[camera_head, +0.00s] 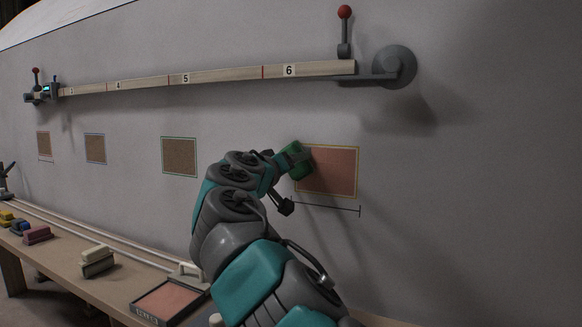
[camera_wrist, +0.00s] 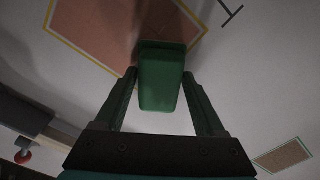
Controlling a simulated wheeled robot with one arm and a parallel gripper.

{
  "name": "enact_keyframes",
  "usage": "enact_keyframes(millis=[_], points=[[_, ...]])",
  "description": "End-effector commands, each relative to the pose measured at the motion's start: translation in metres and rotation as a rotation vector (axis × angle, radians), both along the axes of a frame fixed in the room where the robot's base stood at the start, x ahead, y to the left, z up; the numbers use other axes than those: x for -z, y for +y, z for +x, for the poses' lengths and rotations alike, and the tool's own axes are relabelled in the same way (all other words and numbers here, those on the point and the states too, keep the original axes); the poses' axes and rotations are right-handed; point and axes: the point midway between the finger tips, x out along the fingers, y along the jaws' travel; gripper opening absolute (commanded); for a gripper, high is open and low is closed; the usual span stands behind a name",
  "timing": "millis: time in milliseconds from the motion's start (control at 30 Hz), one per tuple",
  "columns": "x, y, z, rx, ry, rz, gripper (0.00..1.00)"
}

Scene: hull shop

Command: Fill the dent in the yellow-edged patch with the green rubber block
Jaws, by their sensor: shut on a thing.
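The green rubber block (camera_wrist: 161,82) is between the fingers of my gripper (camera_wrist: 160,85), which is shut on it. In the head view the block (camera_head: 301,160) is at the left edge of the yellow-edged patch (camera_head: 335,172), a reddish-brown rectangle on the grey hull wall. In the wrist view the patch (camera_wrist: 95,30) lies beyond the block, and the block's far end overlaps its corner area. I cannot tell whether the block touches the wall. No dent can be made out; my gripper and the block cover the patch's left edge.
A numbered rail (camera_head: 220,76) with red-knobbed clamps runs above the patch. A green-edged patch (camera_head: 179,156) and smaller patches are to the left. A bench (camera_head: 118,281) below holds several coloured blocks and a framed tray (camera_head: 143,314) of reddish material. The wall right of the patch is clear.

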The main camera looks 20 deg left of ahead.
Motion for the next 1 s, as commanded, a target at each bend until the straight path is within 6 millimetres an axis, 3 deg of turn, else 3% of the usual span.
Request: enact_keyframes(millis=[300, 1000], points=[[0.001, -0.025, -0.002, 0.003, -0.002, 0.003, 0.23], [0.001, -0.058, -0.003, 0.001, -0.001, 0.002, 0.23]])
